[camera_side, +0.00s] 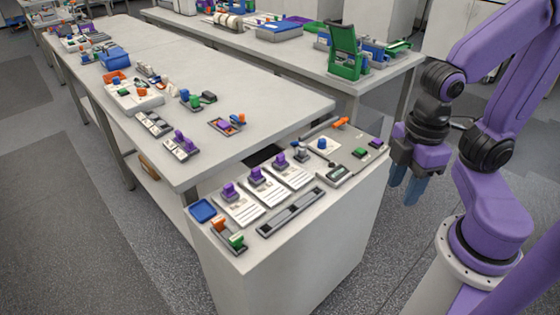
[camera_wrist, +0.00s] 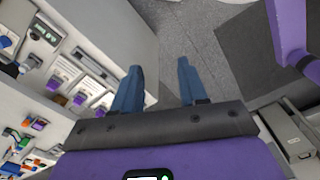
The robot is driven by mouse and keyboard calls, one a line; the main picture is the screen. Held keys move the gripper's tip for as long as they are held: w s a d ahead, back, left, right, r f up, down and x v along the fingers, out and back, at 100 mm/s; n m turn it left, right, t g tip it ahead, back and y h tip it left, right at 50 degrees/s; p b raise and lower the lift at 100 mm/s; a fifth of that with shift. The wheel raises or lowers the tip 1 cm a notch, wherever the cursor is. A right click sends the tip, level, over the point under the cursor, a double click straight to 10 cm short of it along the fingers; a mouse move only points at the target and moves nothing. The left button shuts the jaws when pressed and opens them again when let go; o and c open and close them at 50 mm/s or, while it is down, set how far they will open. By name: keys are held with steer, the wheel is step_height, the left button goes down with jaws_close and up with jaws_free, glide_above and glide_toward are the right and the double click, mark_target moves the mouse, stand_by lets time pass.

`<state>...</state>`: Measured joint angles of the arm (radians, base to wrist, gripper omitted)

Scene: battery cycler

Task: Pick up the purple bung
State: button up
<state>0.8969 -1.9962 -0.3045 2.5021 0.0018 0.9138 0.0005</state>
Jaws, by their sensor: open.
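Several purple pieces are in view, and I cannot tell which one is the bung. In the side view, one purple piece (camera_side: 229,190) stands on the left white station, a second purple piece (camera_side: 256,175) on the middle one and a third purple piece (camera_side: 279,160) on the right one. A small purple piece (camera_side: 376,143) sits near the bench's right edge. In the wrist view, purple pieces (camera_wrist: 54,83) show at the left. My gripper (camera_side: 404,184) is open and empty, off the bench's right side. The wrist view shows its blue fingers (camera_wrist: 158,80) apart over the floor.
The white bench (camera_side: 340,215) also carries a blue tray (camera_side: 202,211), a grey slotted rail (camera_side: 291,212), and a panel with a blue knob (camera_side: 322,144). Orange and green pieces (camera_side: 237,240) stand at its near-left corner. A long table (camera_side: 230,85) with more parts adjoins it.

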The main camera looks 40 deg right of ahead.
steer(key=o, duration=0.4)
steer(key=shift+c, duration=0.2)
steer(key=shift+a, duration=0.1)
steer(key=w+a+f+m+t+y, duration=0.2)
steer(key=w+a+f+m+t, duration=0.15)
steer(key=w+f, duration=0.45)
steer(key=w+a+f+m+t+y, duration=0.2)
steer(key=w+a+f+m, duration=0.15)
steer(key=w, duration=0.85)
steer(key=m+t+h, duration=0.4)
steer(key=m+t, duration=0.1)
steer(key=t, duration=0.2)
glide_toward(282, 155)
steer(key=shift+s+a+f, duration=0.1)
steer(key=shift+a+f, duration=0.3)
steer(key=shift+a, duration=0.4)
steer(key=shift+d+m+t, duration=0.3)
steer(key=shift+d+t, duration=0.05)
steer(key=shift+d, duration=0.2)
steer(key=shift+x, duration=3.85)
